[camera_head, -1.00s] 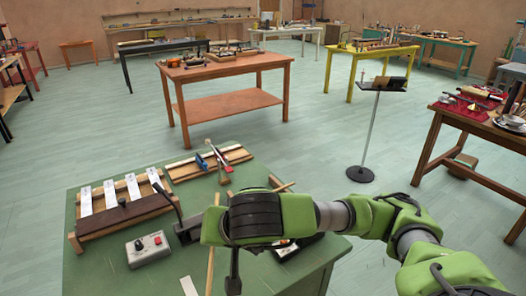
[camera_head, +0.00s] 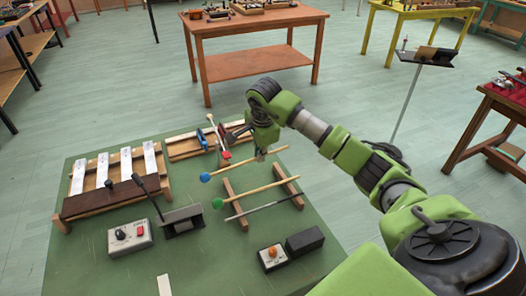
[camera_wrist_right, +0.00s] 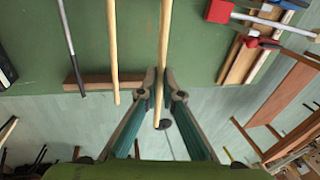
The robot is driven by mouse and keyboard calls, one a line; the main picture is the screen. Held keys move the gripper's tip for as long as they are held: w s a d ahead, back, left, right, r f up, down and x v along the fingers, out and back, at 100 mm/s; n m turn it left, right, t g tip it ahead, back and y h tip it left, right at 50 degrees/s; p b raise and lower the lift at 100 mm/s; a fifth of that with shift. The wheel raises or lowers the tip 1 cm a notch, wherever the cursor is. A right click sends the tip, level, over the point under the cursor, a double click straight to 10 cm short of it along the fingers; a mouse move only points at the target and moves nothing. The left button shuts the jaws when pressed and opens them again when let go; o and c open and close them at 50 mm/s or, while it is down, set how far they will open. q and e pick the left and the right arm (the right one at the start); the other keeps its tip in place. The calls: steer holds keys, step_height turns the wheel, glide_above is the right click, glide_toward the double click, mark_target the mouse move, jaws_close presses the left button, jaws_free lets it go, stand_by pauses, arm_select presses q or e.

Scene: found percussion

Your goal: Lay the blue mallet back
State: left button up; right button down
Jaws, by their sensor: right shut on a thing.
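The blue mallet has a round blue head (camera_head: 205,177) and a pale wooden handle (camera_head: 240,164). My right gripper (camera_head: 262,154) is shut on the handle near its plain end, head pointing left. In the right wrist view the gripper (camera_wrist_right: 158,88) pinches the handle (camera_wrist_right: 166,35) between its fingertips. The mallet is just beyond the far ends of two wooden rails (camera_head: 232,198); I cannot tell its height above the table. A green-headed mallet (camera_head: 217,203) and a dark thin rod (camera_head: 262,208) lie across the rails. My left gripper is out of view.
The green table (camera_head: 200,250) also holds a bar instrument (camera_head: 112,180) at left, a switch box (camera_head: 130,238), a black stand (camera_head: 181,220) and a box with a red knob (camera_head: 272,257). A wooden frame with clamps (camera_head: 192,144) is close behind the mallet.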

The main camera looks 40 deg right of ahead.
steer(key=shift+d+f+m, duration=0.4)
steer(key=shift+d+f, duration=0.05)
steer(key=shift+d, duration=0.3)
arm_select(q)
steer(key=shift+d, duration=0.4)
arm_select(e)
steer(key=shift+a, duration=0.1)
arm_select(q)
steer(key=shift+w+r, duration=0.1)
arm_select(e)
steer(key=shift+r, duration=0.1)
